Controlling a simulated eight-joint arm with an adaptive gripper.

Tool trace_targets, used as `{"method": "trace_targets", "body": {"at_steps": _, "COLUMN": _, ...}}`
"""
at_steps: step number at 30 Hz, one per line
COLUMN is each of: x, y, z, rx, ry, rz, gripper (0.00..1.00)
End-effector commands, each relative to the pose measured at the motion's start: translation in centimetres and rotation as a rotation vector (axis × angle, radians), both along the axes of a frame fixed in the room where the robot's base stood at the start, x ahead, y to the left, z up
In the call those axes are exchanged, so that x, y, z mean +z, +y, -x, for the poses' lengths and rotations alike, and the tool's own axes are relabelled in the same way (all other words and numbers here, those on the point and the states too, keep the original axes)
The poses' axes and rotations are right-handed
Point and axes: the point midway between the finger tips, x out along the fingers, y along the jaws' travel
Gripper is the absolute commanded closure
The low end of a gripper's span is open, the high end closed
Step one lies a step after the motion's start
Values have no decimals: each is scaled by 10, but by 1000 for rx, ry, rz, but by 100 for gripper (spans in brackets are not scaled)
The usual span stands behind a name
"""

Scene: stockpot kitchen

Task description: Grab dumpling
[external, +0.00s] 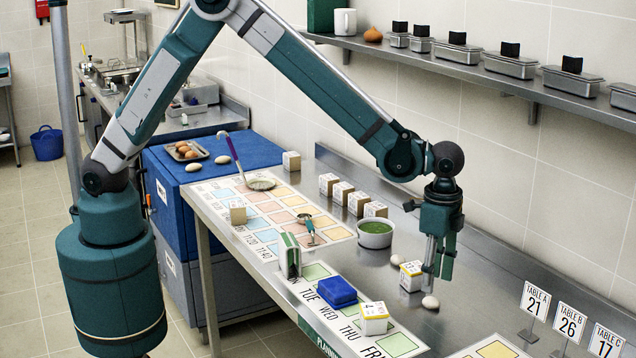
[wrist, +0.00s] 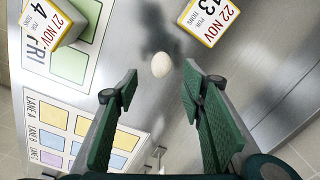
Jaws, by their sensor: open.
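A small pale, rounded dumpling-like thing (external: 430,302) lies on the steel counter below my gripper. In the wrist view it (wrist: 161,64) lies just ahead of the fingertips, between their lines. My gripper (external: 439,272) points down over the counter. In the wrist view my gripper (wrist: 159,76) has its two green fingers wide apart with nothing held between them. A second pale lump (external: 397,260) lies farther back, beside the green bowl. Whether these lumps are dumplings or eggs I cannot tell.
A yellow-edged date box (external: 410,276), also in the wrist view (wrist: 210,20), stands close to my gripper. Another date box (external: 374,318) sits on the weekday strip. A bowl of green stuff (external: 375,233) stands behind. Table number signs (external: 535,300) stand right; bare steel lies between.

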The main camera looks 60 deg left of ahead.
Motion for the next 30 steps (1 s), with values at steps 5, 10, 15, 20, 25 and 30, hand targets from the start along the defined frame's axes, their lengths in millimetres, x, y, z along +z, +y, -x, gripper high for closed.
{"method": "trace_targets", "body": {"at_steps": 5, "x": -10, "y": 0, "z": 0, "rx": 0, "ry": 0, "rz": 0, "gripper": 60}}
{"method": "trace_targets", "body": {"at_steps": 10, "x": -10, "y": 0, "z": 0, "rx": 0, "ry": 0, "rz": 0, "gripper": 60}}
{"method": "trace_targets", "body": {"at_steps": 15, "x": -11, "y": 0, "z": 0, "rx": 0, "ry": 0, "rz": 0, "gripper": 60}}
{"method": "trace_targets", "body": {"at_steps": 20, "x": -21, "y": 1, "z": -1, "rx": 0, "ry": 0, "rz": 0, "gripper": 60}}
{"method": "trace_targets", "body": {"at_steps": 25, "x": -39, "y": 3, "z": -2, "rx": 1, "ry": 0, "rz": 0, "gripper": 60}}
{"method": "trace_targets", "body": {"at_steps": 30, "x": -56, "y": 3, "z": -2, "rx": 0, "ry": 0, "rz": 0, "gripper": 60}}
